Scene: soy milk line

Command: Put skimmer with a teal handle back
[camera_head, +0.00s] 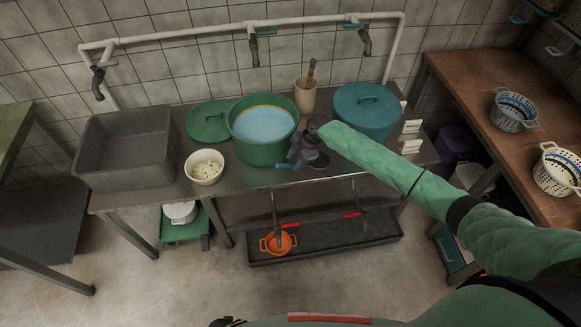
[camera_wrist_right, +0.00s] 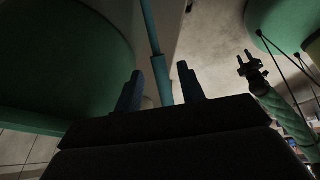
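The skimmer's teal handle (camera_head: 285,165) shows at the front edge of the steel table, beside the green basin. A dark round part (camera_head: 318,161) beside it may be its head; my gripper hides what joins them. My right gripper (camera_head: 303,152) is over the handle. In the right wrist view my right gripper (camera_wrist_right: 162,85) has its two fingers apart, with the teal handle (camera_wrist_right: 154,45) running up between and beyond them; contact is not clear.
The green basin (camera_head: 262,153) of pale liquid, a white bowl (camera_head: 204,168), a grey bin (camera_head: 127,172), a wooden mortar (camera_head: 305,97) and a teal lidded pot (camera_head: 366,130) crowd the table (camera_head: 240,190). Below, a dark tray (camera_head: 330,238) holds an orange pot (camera_head: 278,245).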

